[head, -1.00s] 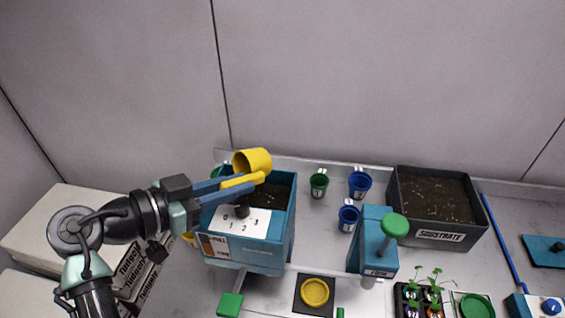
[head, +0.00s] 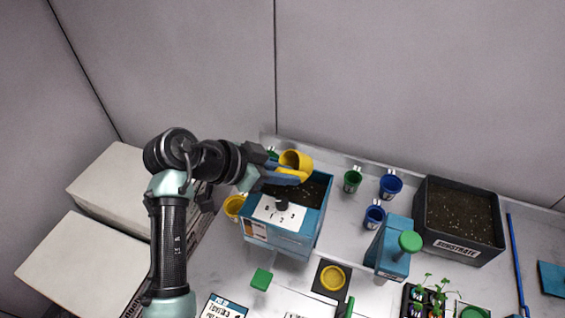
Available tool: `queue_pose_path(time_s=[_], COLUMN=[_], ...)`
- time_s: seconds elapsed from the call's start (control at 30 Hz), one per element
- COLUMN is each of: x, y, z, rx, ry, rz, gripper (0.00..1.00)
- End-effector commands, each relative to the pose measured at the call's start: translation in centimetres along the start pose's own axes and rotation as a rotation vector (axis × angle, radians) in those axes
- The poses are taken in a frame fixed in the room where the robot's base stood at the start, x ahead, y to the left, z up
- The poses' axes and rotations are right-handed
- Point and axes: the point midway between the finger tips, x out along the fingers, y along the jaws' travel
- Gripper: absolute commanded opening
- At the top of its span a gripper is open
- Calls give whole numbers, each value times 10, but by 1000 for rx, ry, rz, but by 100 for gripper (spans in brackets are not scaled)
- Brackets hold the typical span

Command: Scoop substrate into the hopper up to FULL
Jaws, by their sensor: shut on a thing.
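The blue hopper (head: 283,240) stands at the middle of the bench. Dark substrate shows inside its open top, and a white plate with numbers and a dark knob is on its front part. My gripper (head: 290,178) is shut on a yellow scoop (head: 297,160) and holds it over the back of the hopper, tilted. The inside of the scoop is not clear to see. The level window on the hopper's front is too small to read. The dark substrate bin (head: 462,247), labelled SUBSTRATE, stands at the right and holds dark soil.
A green cup (head: 352,181) and blue cups (head: 391,185) stand between hopper and bin. A blue dispenser with a green knob (head: 410,242) stands in front of the bin. A yellow cup (head: 234,207) is left of the hopper. White boxes (head: 70,262) lie at the left.

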Motion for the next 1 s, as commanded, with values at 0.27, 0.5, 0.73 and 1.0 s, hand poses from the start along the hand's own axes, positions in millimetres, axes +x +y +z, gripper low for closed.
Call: queue_pose_path(time_s=[0.27, 0.5, 0.73, 1.0], x=[-6, -5, 3, 8], y=[0, 0, 0, 0], z=[-23, -41, -52, -57], rx=[7, 8, 5, 2], ry=[-218, -461, -708, -845], rz=[1, 1, 1, -1], gripper=[0, 0, 0, 0])
